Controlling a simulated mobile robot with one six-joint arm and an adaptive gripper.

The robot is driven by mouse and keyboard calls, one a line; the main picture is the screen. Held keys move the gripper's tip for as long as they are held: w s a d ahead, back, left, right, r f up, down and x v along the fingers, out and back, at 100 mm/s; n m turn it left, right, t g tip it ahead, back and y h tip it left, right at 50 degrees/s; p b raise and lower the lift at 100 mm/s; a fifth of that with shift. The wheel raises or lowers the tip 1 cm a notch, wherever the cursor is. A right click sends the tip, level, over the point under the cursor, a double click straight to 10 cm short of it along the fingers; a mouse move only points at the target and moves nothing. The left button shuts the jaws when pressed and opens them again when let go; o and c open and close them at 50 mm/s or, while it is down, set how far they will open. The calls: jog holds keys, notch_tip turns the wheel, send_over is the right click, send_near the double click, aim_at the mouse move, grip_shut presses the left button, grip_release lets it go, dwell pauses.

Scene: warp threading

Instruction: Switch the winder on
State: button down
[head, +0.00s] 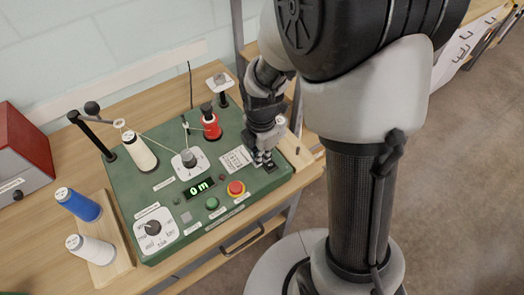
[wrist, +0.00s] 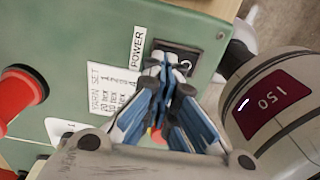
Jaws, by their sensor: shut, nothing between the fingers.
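The winder (head: 130,205) is a green console on the wooden bench, with a dark "0 m" display showing lit green digits (head: 199,188). Its black power switch (wrist: 190,55) sits beside a white POWER label (wrist: 137,47) in the wrist view, near the console's edge. My gripper (head: 263,161) is shut and empty, pointing down at the switch at the console's right end. In the wrist view my fingertips (wrist: 165,66) overlap the switch and hide part of it; a round mark shows on its uncovered side. I cannot tell whether they touch it or how the rocker is tilted.
Blue (head: 78,204) and white (head: 92,249) cones stand on a board at left. A red-grey box (head: 22,155) is far left.

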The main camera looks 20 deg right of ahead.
jog(key=shift+w+g+p, duration=0.1)
jog(key=shift+g+p, duration=0.3)
jog(key=shift+p, duration=0.15)
jog(key=shift+f, duration=0.3)
jog(key=shift+s, duration=0.25)
jog(key=shift+s+d, duration=0.1)
jog(key=shift+s, duration=0.35)
jog(key=shift+r+p, duration=0.45)
jog(key=shift+p, duration=0.1)
jog(key=w+r+p, duration=0.3)
jog(key=r+p, duration=0.2)
jog(key=r, duration=0.8)
jog(key=shift+a+r, duration=0.25)
jog(key=shift+a, duration=0.2)
